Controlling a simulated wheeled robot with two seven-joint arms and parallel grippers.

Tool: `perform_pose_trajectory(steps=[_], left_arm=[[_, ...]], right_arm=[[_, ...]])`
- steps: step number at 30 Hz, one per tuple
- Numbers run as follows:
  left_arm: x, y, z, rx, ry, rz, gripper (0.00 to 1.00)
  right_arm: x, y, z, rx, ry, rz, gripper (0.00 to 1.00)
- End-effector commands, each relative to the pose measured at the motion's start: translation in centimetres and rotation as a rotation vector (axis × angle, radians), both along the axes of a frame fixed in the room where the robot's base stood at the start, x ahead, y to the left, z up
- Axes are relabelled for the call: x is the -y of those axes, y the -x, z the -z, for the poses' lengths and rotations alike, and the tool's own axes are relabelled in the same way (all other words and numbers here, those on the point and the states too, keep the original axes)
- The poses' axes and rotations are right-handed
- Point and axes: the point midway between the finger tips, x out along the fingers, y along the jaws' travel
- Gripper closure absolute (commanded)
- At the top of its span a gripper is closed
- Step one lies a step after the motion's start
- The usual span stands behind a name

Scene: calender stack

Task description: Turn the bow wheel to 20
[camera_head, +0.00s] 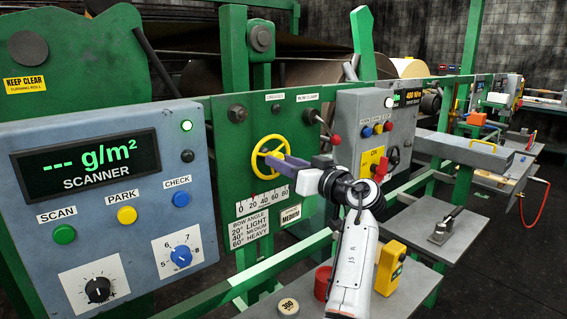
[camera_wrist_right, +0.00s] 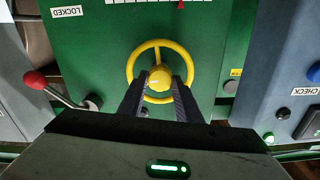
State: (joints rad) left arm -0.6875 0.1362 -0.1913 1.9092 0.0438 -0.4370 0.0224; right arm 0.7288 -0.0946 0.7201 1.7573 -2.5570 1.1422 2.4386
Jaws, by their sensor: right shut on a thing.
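The bow wheel (camera_head: 254,156) is a yellow handwheel on the green panel, and it also shows in the right wrist view (camera_wrist_right: 130,66). My right gripper (camera_head: 268,157) reaches it from the right, its dark fingers (camera_wrist_right: 159,88) shut on the round yellow hub in the middle. Below the wheel in the head view is the white bow angle scale (camera_head: 262,200) with numbers from 0 up. In the right wrist view a red pointer (camera_wrist_right: 181,4) stands at the scale, towards its low end; its exact reading is too small to tell. My left gripper is out of view.
A red-knobbed bow clamp lever (camera_head: 335,139) is right of the wheel; it also shows in the right wrist view (camera_wrist_right: 35,81). The scanner box (camera_head: 40,210) stands at left. A shelf below holds a red cup (camera_head: 322,283), a yellow device (camera_head: 390,267) and a round weight (camera_head: 288,307).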

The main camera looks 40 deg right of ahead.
Motion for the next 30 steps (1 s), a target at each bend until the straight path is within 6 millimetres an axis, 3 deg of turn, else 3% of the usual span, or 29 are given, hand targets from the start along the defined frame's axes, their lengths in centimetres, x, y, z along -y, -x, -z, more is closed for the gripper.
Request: perform_pose_trajectory(steps=[22, 23, 24, 26, 30], left_arm=[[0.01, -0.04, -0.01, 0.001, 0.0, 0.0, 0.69], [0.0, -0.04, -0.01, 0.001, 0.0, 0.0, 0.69], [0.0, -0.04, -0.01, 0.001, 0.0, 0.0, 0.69], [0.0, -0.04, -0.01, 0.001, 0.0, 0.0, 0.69], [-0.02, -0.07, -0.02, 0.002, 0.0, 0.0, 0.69]], right_arm=[[0.01, -0.02, -0.07, -0.006, -0.092, 0.0, 0.91], [0.01, -0.02, -0.07, -0.006, -0.092, 0.0, 0.67], [0.0, -0.02, -0.07, -0.006, -0.092, 0.0, 0.61], [0.01, -0.02, -0.07, -0.006, -0.091, 0.0, 0.51], [0.01, -0.01, -0.06, -0.007, -0.091, 0.0, 0.5]])
